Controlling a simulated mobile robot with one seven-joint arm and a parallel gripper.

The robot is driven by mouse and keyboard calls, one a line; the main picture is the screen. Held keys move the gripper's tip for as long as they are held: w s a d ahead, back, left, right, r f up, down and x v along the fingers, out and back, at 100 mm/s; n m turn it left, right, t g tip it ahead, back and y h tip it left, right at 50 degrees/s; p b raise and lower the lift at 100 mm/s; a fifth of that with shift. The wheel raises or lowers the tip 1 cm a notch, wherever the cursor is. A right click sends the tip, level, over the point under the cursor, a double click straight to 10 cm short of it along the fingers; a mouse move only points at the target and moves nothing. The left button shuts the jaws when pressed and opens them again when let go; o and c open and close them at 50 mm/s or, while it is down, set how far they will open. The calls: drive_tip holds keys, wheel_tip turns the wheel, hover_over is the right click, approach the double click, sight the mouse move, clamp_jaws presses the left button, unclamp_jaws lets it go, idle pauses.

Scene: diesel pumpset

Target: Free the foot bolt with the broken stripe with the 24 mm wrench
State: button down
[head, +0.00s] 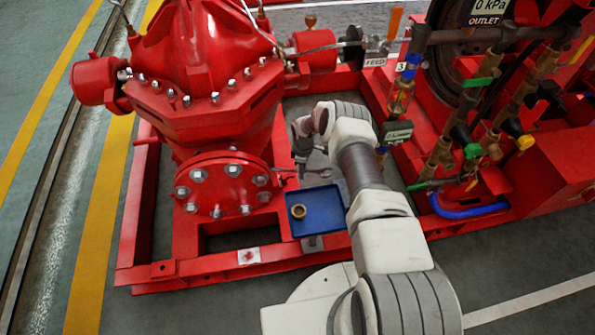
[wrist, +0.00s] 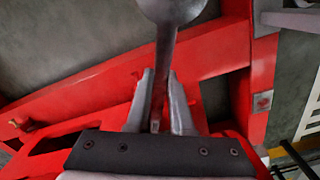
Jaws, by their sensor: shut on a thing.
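My gripper (head: 301,168) hangs between the red pump and the valve manifold, above the blue tray. In the wrist view my gripper (wrist: 160,98) is shut on the grey shaft of a wrench (wrist: 172,12), whose wide rounded end reaches to the top edge. The wrench also shows in the head view (head: 321,172), small and lying roughly level. I cannot read its size. The red base frame (wrist: 205,60) lies below it in the wrist view. A small red bolt-like knob (wrist: 14,123) shows at far left there. I cannot make out a broken stripe on any foot bolt.
The blue tray (head: 322,222) holds a brass ring (head: 298,211). The pump (head: 205,115) with its bolted flange stands left of my arm. The valve manifold (head: 440,150) with pipes and handles stands close on the right. Grey floor lies free in front.

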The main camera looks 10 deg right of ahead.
drive_tip(key=shift+w+a+f, duration=0.1)
drive_tip(key=shift+f, duration=0.15)
drive_tip(key=shift+f+b, duration=0.1)
drive_tip(key=shift+b, duration=0.4)
drive_tip(key=s+a+f+m+p, duration=0.1)
drive_tip(key=s+a+f+m, duration=0.3)
drive_tip(key=s+a+m, duration=0.1)
drive_tip(key=shift+s+f+m, duration=0.2)
drive_tip(key=shift+s+m, duration=0.2)
drive_tip(key=shift+s, duration=0.4)
drive_tip(key=shift+b, duration=0.5)
idle(0.9)
idle(0.5)
